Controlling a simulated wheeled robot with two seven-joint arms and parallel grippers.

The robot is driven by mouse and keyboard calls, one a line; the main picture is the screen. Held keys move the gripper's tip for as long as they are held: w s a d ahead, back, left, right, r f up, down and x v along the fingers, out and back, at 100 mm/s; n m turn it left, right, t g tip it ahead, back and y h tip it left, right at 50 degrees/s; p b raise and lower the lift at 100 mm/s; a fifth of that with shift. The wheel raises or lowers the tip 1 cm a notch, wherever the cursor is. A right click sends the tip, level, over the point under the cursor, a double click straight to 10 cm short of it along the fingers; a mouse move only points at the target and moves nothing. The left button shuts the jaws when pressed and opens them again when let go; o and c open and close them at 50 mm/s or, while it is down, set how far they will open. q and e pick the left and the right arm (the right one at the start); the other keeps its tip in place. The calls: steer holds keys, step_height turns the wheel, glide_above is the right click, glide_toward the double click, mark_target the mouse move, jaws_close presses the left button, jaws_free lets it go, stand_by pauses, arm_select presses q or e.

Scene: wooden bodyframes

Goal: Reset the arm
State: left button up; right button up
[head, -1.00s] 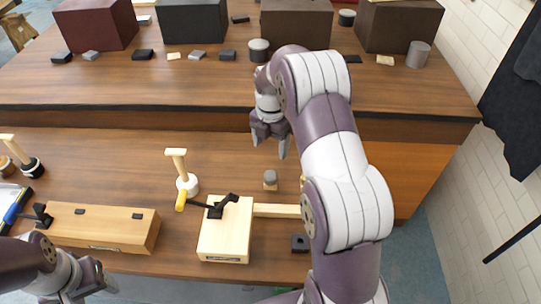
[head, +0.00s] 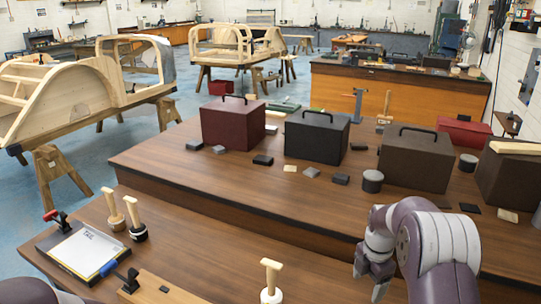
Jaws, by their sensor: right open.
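My right arm comes up from the bottom right of the head view. Its right gripper (head: 371,280) hangs with the fingers pointing down, apart and empty. It appears in front of the raised back shelf's edge, over the lower front bench top (head: 180,255); its height above the bench is hard to tell. Only a piece of my left arm shows in the bottom left corner. My left gripper is outside the picture.
A mallet (head: 271,280) stands near the right gripper, to its left. A clipboard (head: 83,250) and two more mallets are at left. Toolboxes (head: 316,137) and small blocks stand on the raised shelf. Wooden bodyframes (head: 85,85) stand on trestles behind.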

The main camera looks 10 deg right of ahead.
steer(key=s+a+r+m, duration=0.1)
steer(key=s+a+m, duration=0.5)
steer(key=s+m, duration=0.4)
steer(key=s+a+r+m+t, duration=0.1)
steer(key=s+a+r+m, duration=0.1)
steer(key=s+a+m, duration=0.4)
steer(key=s+m, duration=0.4)
steer(key=shift+s+m, duration=0.15)
steer(key=shift+m, duration=0.25)
steer(key=shift+r, duration=0.1)
